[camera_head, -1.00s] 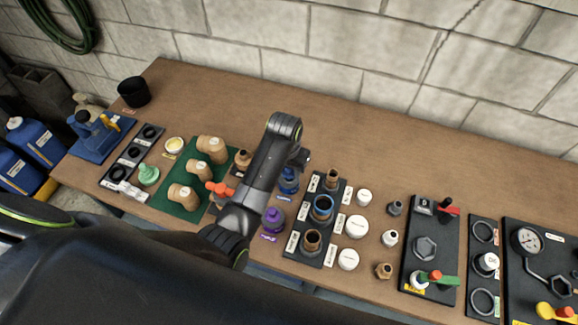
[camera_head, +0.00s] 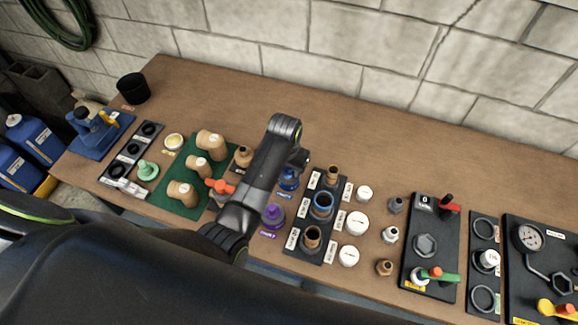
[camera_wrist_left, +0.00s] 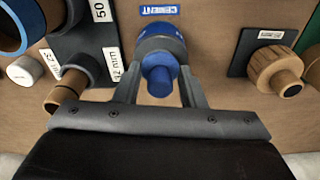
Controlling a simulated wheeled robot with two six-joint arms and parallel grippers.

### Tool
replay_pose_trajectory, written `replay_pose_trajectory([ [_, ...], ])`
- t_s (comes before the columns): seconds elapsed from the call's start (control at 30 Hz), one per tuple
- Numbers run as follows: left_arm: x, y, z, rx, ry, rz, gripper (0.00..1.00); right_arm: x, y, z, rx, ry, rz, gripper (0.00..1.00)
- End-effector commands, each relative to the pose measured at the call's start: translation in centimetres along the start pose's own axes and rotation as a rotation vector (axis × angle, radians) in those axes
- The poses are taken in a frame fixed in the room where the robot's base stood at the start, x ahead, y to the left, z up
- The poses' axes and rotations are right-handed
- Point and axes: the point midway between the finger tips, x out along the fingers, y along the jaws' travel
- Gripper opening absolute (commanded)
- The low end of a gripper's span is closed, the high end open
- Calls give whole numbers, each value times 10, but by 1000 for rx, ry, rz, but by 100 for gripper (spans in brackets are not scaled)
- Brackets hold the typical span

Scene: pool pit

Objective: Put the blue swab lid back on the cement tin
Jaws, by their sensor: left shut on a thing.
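The blue cement tin (camera_head: 288,184) stands on the bench, partly hidden behind my left arm in the head view. In the left wrist view, the blue swab lid (camera_wrist_left: 160,79) with its round knob is between the fingers of my left gripper (camera_wrist_left: 158,72). The gripper is shut on the lid. The lid is in line with the blue tin body (camera_wrist_left: 158,38), and I cannot tell whether it touches or is seated. In the head view my left gripper (camera_head: 299,161) points down at the tin. My right gripper is not in view.
A purple tin (camera_head: 273,217) stands in front of the cement tin. A black rack (camera_head: 325,225) with pipe pieces is close to the right. A green mat (camera_head: 178,205) with tan fittings lies to the left. The bench (camera_head: 330,130) is clear toward the wall.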

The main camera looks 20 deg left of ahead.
Motion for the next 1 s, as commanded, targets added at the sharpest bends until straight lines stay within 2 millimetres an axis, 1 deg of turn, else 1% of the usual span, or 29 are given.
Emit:
replay_pose_trajectory([
  [0.2,1,0,0,0,-2,0,22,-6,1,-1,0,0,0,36],
  [0.47,3,0,0,0,0,0,22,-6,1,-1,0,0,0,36],
  [0.5,3,0,0,0,0,0,38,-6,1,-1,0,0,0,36],
  [0.67,3,0,0,0,0,0,59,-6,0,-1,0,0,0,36],
  [0.7,3,0,0,0,0,0,62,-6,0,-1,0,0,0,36],
  [0.87,3,0,0,0,0,0,62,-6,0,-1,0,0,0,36],
  [0.9,3,0,1,0,0,0,65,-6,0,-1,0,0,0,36],
  [1.0,3,0,0,0,0,0,78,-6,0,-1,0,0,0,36],
])
